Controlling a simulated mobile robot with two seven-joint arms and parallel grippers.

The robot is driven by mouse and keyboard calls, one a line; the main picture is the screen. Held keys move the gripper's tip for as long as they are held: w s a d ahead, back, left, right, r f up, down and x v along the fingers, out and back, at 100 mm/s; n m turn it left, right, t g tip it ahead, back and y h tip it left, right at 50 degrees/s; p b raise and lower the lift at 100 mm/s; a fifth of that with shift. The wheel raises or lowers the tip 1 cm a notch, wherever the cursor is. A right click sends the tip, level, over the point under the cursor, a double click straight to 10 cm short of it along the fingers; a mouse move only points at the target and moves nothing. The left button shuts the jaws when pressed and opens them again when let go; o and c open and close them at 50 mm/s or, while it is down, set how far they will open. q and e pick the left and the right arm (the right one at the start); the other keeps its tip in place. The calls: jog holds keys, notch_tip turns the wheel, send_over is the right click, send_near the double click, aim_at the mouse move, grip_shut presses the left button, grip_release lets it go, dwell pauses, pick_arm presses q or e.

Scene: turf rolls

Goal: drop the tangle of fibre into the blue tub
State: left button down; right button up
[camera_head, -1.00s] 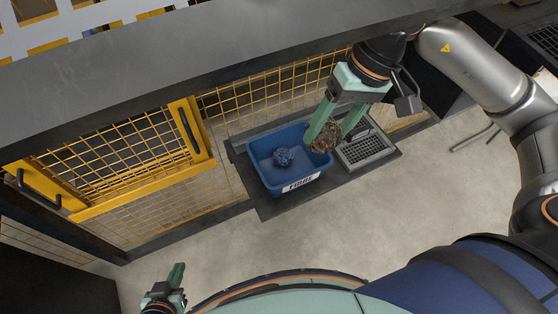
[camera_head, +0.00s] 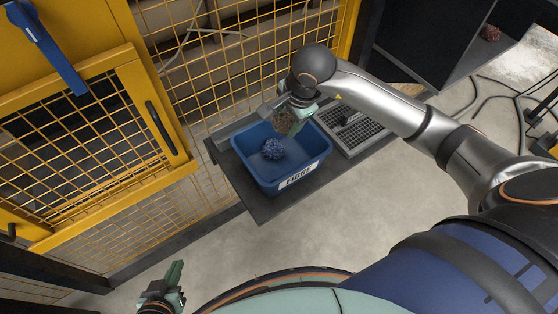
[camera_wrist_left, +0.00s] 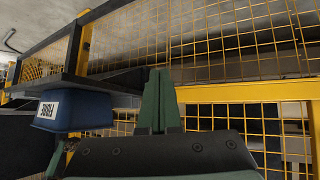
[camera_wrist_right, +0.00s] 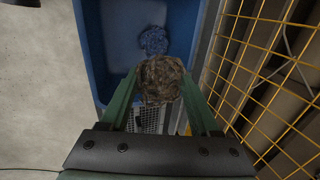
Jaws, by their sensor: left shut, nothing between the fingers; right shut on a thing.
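The blue tub (camera_head: 313,167), with a white label on its front, stands on a dark shelf. A blue tangle (camera_head: 273,149) lies inside it. My right gripper (camera_head: 286,121) is shut on a brown tangle of fibre (camera_head: 282,124) and holds it over the back right part of the tub. In the right wrist view the brown tangle (camera_wrist_right: 160,79) sits between the two green fingers, with the tub (camera_wrist_right: 96,62) and the blue tangle (camera_wrist_right: 153,40) beyond. My left gripper (camera_head: 175,274) is shut and empty, low at the left, far from the tub, which also shows in the left wrist view (camera_wrist_left: 85,110).
A grey grated tray (camera_head: 355,128) stands on the shelf right of the tub. Yellow mesh fencing (camera_head: 210,70) and a yellow gate with a black handle (camera_head: 160,127) stand behind and left. A reddish clump (camera_head: 490,32) lies far right. The floor in front is clear.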

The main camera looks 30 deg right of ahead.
jog(key=f+b, duration=0.2)
jog(key=f, duration=0.2)
jog(key=shift+s+b, duration=0.2)
jog(key=shift+b, duration=0.15)
jog(key=shift+f, duration=0.35)
jog(key=shift+f+b, duration=0.15)
jog(key=shift+b, duration=0.15)
jog(key=shift+d, duration=0.1)
jog(key=o, duration=1.4)
jog(key=shift+o, duration=0.2)
jog(key=p+v, duration=0.2)
jog(key=v, duration=1.1)
jog(key=shift+s, duration=0.2)
